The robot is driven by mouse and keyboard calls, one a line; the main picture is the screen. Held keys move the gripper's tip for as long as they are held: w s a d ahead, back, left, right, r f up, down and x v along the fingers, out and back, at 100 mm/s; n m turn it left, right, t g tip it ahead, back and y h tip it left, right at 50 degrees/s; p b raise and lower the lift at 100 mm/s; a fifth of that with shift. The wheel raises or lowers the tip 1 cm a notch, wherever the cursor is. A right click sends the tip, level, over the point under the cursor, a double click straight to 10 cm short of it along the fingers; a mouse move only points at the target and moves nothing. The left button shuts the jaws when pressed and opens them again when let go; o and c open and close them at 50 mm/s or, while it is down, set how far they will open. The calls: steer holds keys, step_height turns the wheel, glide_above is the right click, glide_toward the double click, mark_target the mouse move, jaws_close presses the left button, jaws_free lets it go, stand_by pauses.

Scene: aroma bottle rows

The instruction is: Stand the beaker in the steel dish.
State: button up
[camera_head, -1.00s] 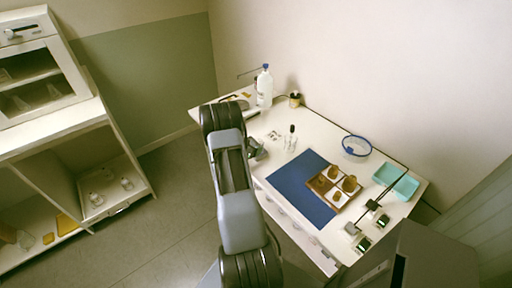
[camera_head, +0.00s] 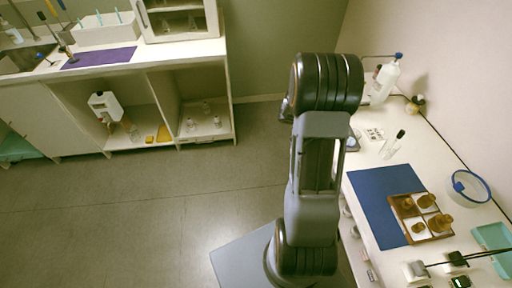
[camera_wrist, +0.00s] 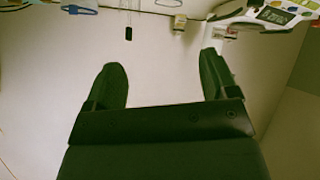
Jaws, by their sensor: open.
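My gripper (camera_wrist: 162,75) is open and empty in the wrist view, its two dark fingers wide apart against a pale wall. In the head view my arm hides most of the gripper. A clear glass vessel, possibly the beaker, stands on the low shelf (camera_head: 132,130) beside a white apparatus. I cannot tell for sure which one is the beaker. I cannot make out the steel dish in either view.
The right table (camera_head: 440,150) holds a blue mat (camera_head: 380,205), a wooden tray with brown bottles (camera_head: 423,218), a blue-rimmed bowl (camera_head: 468,187) and a white bottle (camera_head: 385,80). Yellow pieces (camera_head: 163,133) lie on the left shelf. The floor (camera_head: 130,215) between is clear.

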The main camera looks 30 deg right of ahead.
steer(key=s+a+r+n+t+y, duration=0.2)
steer(key=a+r+n+y, duration=0.1)
steer(key=a, duration=0.8)
steer(key=s+a+r+n+t+y, duration=0.2)
steer(key=a+r+n+y, duration=0.2)
steer(key=a+n, duration=0.4)
steer(key=s+a+r+n+t+y, duration=0.2)
steer(key=s+a+r+n+y, duration=0.1)
steer(key=a, duration=1)
step_height(320, 180, up, 2)
steer(key=n+y, duration=0.1)
steer(key=n, duration=0.2)
steer(key=shift+a, duration=0.3)
steer(key=shift+s, duration=0.1)
steer(key=shift+c, duration=0.3)
